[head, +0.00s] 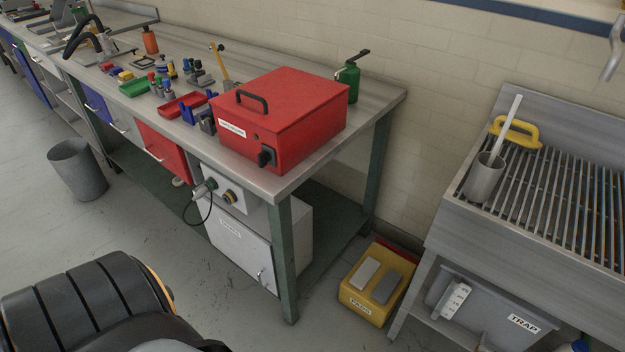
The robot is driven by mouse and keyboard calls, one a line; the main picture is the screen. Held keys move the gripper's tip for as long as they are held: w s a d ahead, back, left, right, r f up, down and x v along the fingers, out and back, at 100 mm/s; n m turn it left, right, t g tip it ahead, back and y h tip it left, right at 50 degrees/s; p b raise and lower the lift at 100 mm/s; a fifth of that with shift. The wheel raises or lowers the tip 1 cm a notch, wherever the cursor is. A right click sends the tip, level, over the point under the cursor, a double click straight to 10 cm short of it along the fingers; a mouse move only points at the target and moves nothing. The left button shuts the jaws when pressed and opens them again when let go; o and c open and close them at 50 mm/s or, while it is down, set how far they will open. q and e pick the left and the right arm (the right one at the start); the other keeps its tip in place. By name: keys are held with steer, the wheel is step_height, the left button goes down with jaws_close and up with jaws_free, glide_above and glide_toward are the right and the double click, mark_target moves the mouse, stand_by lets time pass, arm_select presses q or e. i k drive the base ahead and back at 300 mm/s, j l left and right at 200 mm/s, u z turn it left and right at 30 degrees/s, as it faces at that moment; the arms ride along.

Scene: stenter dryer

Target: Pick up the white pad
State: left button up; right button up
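A pale, whitish-grey pad (365,273) lies on top of a yellow box (361,304) that stands on the floor. The box bears a label that reads like "PADS". A darker grey pad (387,287) lies beside the pale one, to its right, with a narrow gap between them. Both pads look like flat rectangular blocks, and nothing covers them. Neither of my grippers is in view.
The yellow box stands between the workbench leg (283,262) and the steel grated sink (470,228). A red box (300,112) sits on the bench. A grey bin labelled "TRAP" (485,315) is under the sink.

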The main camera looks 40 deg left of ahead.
mark_target(361, 279)
steer(key=u, duration=0.75)
steer(key=j, duration=0.15)
